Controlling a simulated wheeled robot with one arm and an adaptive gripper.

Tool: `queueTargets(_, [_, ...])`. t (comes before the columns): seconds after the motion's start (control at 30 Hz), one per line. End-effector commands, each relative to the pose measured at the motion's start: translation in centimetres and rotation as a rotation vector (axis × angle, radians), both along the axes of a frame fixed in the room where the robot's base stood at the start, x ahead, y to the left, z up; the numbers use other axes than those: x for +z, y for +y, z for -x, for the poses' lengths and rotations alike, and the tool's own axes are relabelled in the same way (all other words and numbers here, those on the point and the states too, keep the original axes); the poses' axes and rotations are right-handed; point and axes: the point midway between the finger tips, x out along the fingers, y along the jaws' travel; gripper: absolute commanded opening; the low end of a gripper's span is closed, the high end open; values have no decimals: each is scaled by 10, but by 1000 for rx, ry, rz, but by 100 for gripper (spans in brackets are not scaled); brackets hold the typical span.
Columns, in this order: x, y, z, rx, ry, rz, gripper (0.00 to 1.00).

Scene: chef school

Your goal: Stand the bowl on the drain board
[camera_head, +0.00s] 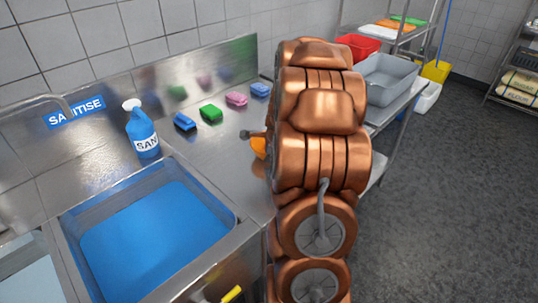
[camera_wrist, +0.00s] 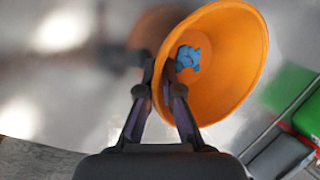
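An orange bowl (camera_wrist: 232,52) fills the upper middle of the wrist view, tilted on its side with its inside facing right. A small blue mark or thing (camera_wrist: 188,58) shows inside it. My gripper (camera_wrist: 160,72) is shut on the bowl's wall near the rim, one finger on each side. In the head view only a sliver of the orange bowl (camera_head: 259,147) shows; my copper arm hides the rest and most of the gripper. The bare steel surface right of the sink, which looks like the drain board (camera_head: 213,155), lies left of the bowl. I cannot tell whether they touch.
A sink (camera_head: 150,240) of blue liquid is at lower left. A blue sanitiser bottle (camera_head: 142,130) stands behind it. Blue, green (camera_head: 210,113) and pink sponges lie along the back of the steel surface. A grey tub (camera_head: 390,80) and red tub (camera_head: 358,46) are beyond my arm.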

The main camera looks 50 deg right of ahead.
Motion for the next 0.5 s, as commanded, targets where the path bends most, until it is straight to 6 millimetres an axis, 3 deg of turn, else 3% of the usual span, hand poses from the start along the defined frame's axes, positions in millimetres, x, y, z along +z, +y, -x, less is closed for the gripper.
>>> queueTargets(0.17, [-2, 0, 0, 0, 0, 0, 0])
queueTargets(0.4, [-2, 0, 0, 0, -1, 1, 26])
queueTargets(0.5, [-2, 0, 0, 0, -1, 1, 31])
